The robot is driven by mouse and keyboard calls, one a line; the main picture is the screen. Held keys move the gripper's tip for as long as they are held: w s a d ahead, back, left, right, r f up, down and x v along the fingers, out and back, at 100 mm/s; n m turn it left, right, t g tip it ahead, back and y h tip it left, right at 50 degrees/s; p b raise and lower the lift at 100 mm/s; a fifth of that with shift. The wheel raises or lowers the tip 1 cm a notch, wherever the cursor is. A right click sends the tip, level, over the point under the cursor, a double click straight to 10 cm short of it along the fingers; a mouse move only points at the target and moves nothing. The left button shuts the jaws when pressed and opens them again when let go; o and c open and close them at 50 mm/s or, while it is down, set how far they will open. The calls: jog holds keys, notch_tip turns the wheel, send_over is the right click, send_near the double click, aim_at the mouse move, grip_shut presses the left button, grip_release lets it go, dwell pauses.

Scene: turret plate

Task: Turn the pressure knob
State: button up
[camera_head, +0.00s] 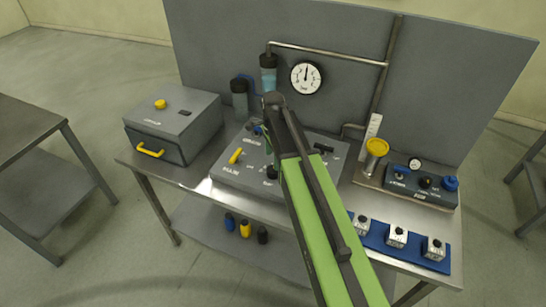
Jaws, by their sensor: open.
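A grey control panel (226,181) lies on the table in the middle. It carries a yellow lever (235,155), a black knob (272,172), a small blue knob (258,130) and a black handle (323,147). A smaller dark unit (393,188) at right has a small gauge, a black knob (425,182) and a blue knob (450,184). The labels are too small to tell which knob is the pressure knob. My green arm crosses the panel and hides part of it. My gripper (267,142) is open over the panel, largely hidden by the arm.
A grey box (170,130) with a yellow handle stands at left. A round gauge (306,77) and pipes are on the back board. A blue tray (376,240) with silver blocks lies along the front right edge.

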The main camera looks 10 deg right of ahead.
notch_tip(320, 180, up, 10)
jog(key=p, duration=0.8)
